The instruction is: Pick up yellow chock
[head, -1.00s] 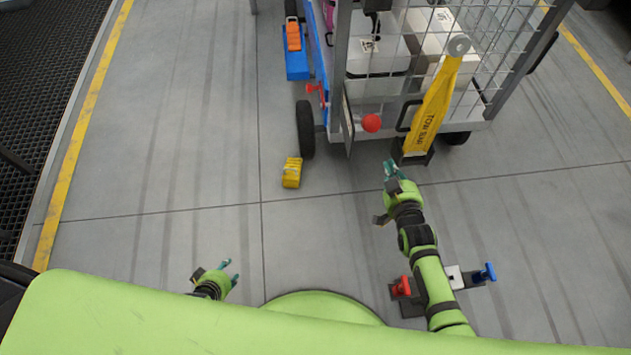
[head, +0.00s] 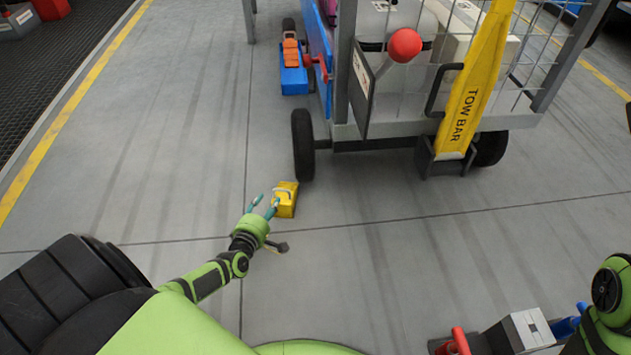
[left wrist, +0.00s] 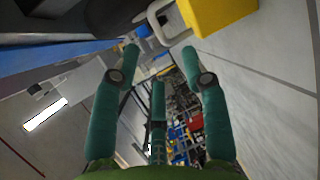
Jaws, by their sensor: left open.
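The yellow chock (head: 285,203) lies on the grey floor just in front of the cart's wheel. In the left wrist view the yellow chock (left wrist: 222,14) shows at the top, cut off by the frame, with a pale grey loop handle (left wrist: 172,30) on its near side. My left gripper (head: 265,204) is open at the chock's left side in the head view. In the left wrist view its teal fingers (left wrist: 159,52) are spread, with the handle just beyond the tips. I cannot tell whether a finger touches it. My right gripper is out of the picture.
The cart's black wheel (head: 303,145) stands right behind the chock. A yellow tow bar (head: 470,95) and a red ball knob (head: 405,45) are on the cart's front. A blue chock-like block (head: 293,78) lies farther back. Floor to the left is clear.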

